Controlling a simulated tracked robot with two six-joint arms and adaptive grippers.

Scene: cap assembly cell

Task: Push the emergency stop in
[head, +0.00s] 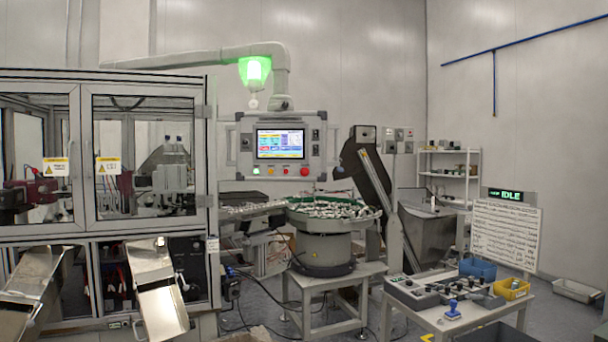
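The emergency stop is most likely the large red mushroom button (305,172) at the lower right of the control panel (244,150) in the head view. Whether it is in or out is too small to tell. To its left are a small red button (285,171), a yellow one (271,171) and a green one (256,171). Above them is a lit screen (280,144). The panel hangs from a grey overhead arm under a green lit lamp (254,72). Neither of my grippers is in view.
A glazed machine enclosure (145,222) fills the left, with two metal chutes in front. A bowl feeder (325,248) full of small parts stands below the panel. A table (450,318) with gauges and bins is at the lower right. A sign (505,196) reads IDLE.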

